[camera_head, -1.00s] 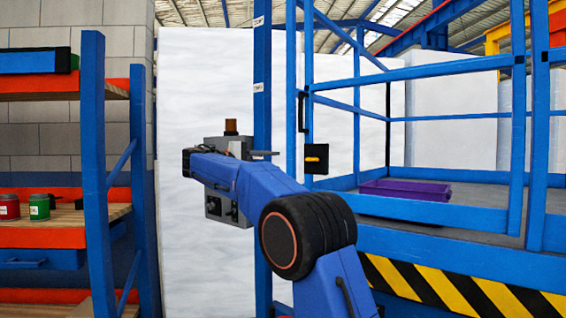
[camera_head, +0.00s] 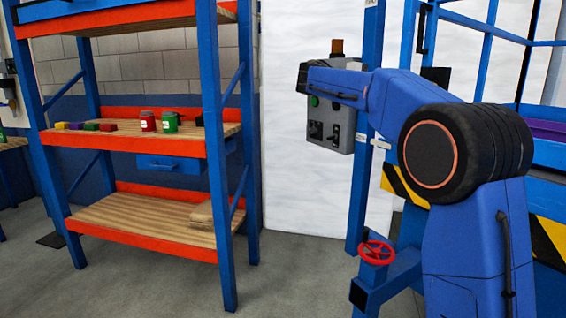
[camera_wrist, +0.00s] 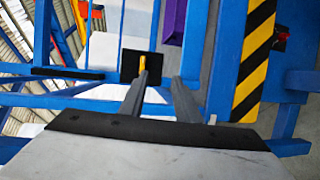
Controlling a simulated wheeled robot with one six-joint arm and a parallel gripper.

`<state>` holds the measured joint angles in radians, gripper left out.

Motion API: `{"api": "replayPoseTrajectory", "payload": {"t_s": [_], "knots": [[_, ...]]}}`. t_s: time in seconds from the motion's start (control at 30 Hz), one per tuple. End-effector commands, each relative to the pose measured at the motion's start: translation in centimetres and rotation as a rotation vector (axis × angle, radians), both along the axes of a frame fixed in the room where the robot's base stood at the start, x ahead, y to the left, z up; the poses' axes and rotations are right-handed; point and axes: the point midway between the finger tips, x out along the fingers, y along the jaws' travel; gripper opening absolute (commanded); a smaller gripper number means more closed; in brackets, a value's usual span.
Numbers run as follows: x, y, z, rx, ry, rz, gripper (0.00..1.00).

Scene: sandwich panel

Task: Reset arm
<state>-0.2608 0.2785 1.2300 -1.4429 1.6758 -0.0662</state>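My arm (camera_head: 455,150) reaches up from the lower right in the head view and bends left, its wrist in front of a grey control box. My gripper shows in the wrist view (camera_wrist: 160,85), with two grey fingers apart and nothing between them. The left fingertip overlaps a yellow handle (camera_wrist: 143,62) on a black plate (camera_wrist: 131,57); I cannot tell whether they touch. In the head view the black plate (camera_head: 436,75) is partly hidden behind my arm, and the fingers cannot be made out.
A blue and orange shelf (camera_head: 140,135) holds a red can (camera_head: 148,121), a green can (camera_head: 169,122) and several small blocks. The grey control box (camera_head: 335,125) is near a blue post (camera_head: 364,190). A red handwheel (camera_head: 376,252) is low beside my arm. Grey floor (camera_head: 180,285) is clear.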

Motion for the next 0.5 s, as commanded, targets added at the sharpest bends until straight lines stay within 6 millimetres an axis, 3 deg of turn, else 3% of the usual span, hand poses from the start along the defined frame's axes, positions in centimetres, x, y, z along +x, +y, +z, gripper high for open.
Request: {"api": "replayPoseTrajectory", "payload": {"t_s": [0.2, 0.5], "knots": [[-5.7, -2.8, -3.6, 0.176, 0.046, 0.062, 0.30], [-14.4, -4.3, -10.4, 0.432, 0.077, 0.130, 0.30]]}}
